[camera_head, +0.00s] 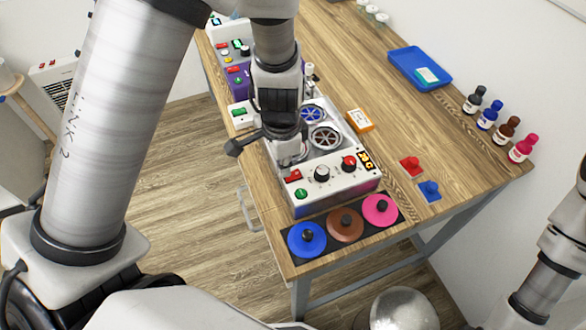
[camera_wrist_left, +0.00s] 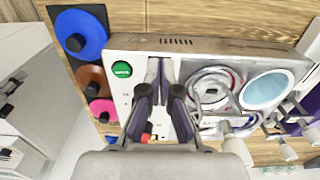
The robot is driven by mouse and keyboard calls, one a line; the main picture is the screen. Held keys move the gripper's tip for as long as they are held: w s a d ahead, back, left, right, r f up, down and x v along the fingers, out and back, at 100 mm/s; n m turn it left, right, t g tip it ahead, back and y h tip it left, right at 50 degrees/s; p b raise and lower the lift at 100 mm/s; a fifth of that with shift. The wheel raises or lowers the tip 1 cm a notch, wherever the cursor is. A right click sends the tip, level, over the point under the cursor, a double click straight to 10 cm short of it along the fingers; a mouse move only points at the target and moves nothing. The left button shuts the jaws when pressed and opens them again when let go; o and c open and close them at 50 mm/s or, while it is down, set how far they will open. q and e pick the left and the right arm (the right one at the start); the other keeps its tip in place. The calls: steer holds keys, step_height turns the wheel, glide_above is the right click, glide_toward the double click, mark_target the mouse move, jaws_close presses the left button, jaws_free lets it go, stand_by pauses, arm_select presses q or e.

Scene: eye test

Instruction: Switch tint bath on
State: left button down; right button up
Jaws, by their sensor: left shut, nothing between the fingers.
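The tint bath (camera_head: 335,187) is a white box near the table's front edge, with round wells (camera_head: 325,137) on top. Its front panel carries a red switch (camera_head: 294,176), a round green button or lamp (camera_head: 301,193), a black knob, a red knob and an orange display (camera_head: 366,160). I cannot tell whether the switch is on. The green round part also shows in the left wrist view (camera_wrist_left: 122,70). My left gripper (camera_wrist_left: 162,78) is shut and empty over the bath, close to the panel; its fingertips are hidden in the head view. My right gripper is out of view.
Blue, brown and pink lids (camera_head: 381,210) lie on a dark mat in front of the bath. An orange box (camera_head: 360,121), red and blue small pieces (camera_head: 430,191), several bottles (camera_head: 507,131) and a blue tray (camera_head: 405,60) are to the right. Other devices (camera_head: 236,80) stand behind.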

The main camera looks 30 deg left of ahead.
mark_target(283, 180)
arm_select(q)
step_height(283, 180, up, 5)
steer(key=p, duration=0.3)
steer(key=shift+r+p, duration=0.2)
steer(key=shift+p, duration=0.1)
steer(key=shift+s+f, duration=0.1)
steer(key=shift+f, duration=0.1)
steer(key=s+f+g+b, duration=0.1)
steer(key=s+f, duration=0.1)
steer(key=f, duration=0.1)
steer(key=s+f+g+b, duration=0.1)
steer(key=s+f, duration=0.2)
steer(key=f, duration=0.1)
steer(key=s+f+g+b, duration=0.1)
steer(key=s+f, duration=0.2)
steer(key=f, duration=0.1)
steer(key=shift+a+f, duration=0.15)
steer(key=shift+f, duration=0.05)
steer(key=s+a+f+n+b, duration=0.2)
steer(key=s+f, duration=0.5)
steer(key=f, duration=0.1)
steer(key=s+a+f+n+b, duration=0.1)
steer(key=s+a+f+n, duration=0.2)
steer(key=s+f, duration=0.45)
steer(key=w+f+n+t, duration=0.1)
steer(key=w+n+t, duration=0.2)
steer(key=w, duration=0.3)
steer(key=shift+w+d+n, duration=0.15)
steer(key=shift+d+n, duration=0.25)
steer(key=shift+d, duration=0.05)
